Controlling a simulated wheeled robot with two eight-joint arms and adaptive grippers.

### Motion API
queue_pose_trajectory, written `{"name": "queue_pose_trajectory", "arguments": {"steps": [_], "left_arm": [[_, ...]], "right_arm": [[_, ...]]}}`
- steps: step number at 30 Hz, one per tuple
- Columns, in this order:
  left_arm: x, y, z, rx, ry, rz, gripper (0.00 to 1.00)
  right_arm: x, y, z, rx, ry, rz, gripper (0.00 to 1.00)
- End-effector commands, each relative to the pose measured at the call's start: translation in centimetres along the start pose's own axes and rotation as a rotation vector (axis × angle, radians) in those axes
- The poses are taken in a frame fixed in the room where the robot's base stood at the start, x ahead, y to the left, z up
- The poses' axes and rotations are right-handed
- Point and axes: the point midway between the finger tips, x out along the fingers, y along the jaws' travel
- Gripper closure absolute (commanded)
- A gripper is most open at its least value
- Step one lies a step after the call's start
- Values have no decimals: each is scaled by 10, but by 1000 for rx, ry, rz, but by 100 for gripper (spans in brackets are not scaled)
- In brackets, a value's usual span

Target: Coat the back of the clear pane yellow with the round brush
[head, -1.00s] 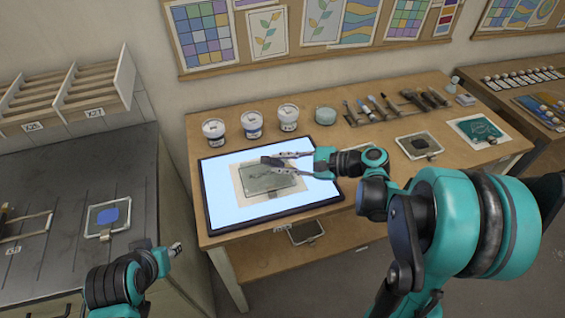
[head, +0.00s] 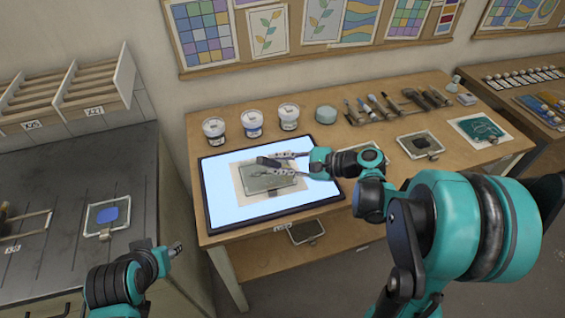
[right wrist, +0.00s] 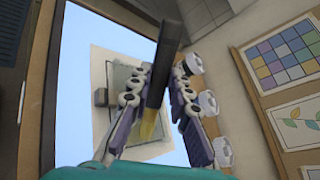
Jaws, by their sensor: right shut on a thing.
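The clear pane (head: 264,182) lies on a pale paper sheet on the lit light panel (head: 225,205). It looks grey-green, with faint leaf-like lines, and shows partly behind the fingers in the right wrist view (right wrist: 122,78). My right gripper (head: 284,165) is over the pane, shut on the brush. In the right wrist view the brush (right wrist: 160,70) has a dark length and a yellowish part between the fingers. I cannot tell whether it touches the pane. My left gripper (head: 176,248) hangs at the lower left, away from the panel; its jaw state is unclear.
Several paint tubs (head: 252,124) and a glass jar (head: 326,113) stand behind the panel. Brushes and tools (head: 388,103) lie to the right, near a framed dark pane (head: 420,144). A framed pane with a blue patch (head: 108,215) is on the dark left counter.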

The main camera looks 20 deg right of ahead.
Motion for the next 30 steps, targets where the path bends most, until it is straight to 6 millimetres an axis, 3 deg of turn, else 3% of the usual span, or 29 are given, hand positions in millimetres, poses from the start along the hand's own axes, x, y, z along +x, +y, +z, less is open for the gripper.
{"name": "queue_pose_trajectory", "arguments": {"steps": [30], "left_arm": [[1, 0, 1, 0, 0, 0, 60]], "right_arm": [[47, 16, 32, -1, 0, 1, 100]]}}
